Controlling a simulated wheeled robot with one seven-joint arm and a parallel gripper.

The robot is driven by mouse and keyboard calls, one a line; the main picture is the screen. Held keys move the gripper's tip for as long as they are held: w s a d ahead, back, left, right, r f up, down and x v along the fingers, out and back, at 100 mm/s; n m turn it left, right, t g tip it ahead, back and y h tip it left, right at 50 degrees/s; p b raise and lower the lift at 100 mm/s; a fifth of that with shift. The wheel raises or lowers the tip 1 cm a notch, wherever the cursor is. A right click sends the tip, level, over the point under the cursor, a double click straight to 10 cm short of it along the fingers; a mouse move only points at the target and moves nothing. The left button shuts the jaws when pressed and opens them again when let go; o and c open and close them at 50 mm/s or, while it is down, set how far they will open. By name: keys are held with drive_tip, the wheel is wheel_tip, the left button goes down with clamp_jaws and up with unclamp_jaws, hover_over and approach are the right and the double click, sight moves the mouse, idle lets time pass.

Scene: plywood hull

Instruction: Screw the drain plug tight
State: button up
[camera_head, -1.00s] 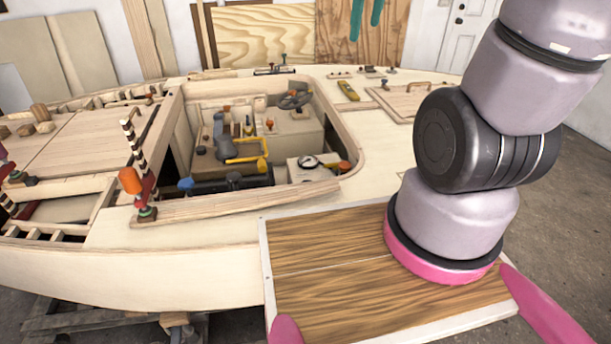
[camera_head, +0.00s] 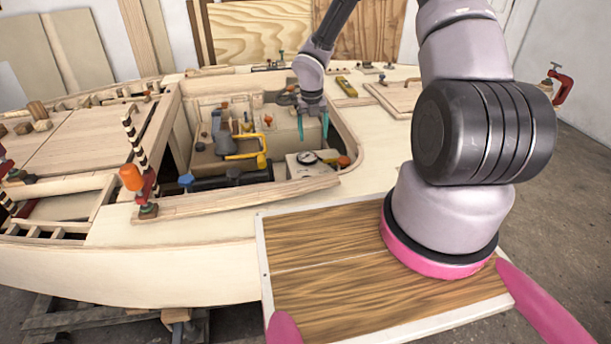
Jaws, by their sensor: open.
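My gripper (camera_head: 313,126) hangs fingers-down over the right part of the open cockpit well (camera_head: 352,150) in the hull. Its two teal fingers are apart with nothing seen between them. It is above and behind the white box with a round gauge (camera_head: 308,158). I cannot tell for sure which part is the drain plug. A small orange knob (camera_head: 268,119) shows in the well, left of my gripper. Another orange part (camera_head: 344,161) is at the well's front right corner. The dark wheel at the back right of the well is partly hidden by my gripper.
A clamp with an orange top (camera_head: 131,178) stands on the deck at left. The right deck (camera_head: 385,150) is mostly clear.

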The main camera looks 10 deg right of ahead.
drive_tip(key=f+n, duration=0.1)
drive_tip(key=f, duration=0.4)
drive_tip(key=a+f+n, duration=0.1)
drive_tip(key=f, duration=0.5)
drive_tip(key=a+f+n, duration=0.1)
drive_tip(key=f, duration=0.5)
drive_tip(key=shift+s+a+n+y, duration=0.2)
drive_tip(key=shift+s+n+y, duration=0.1)
drive_tip(key=shift+s, duration=0.05)
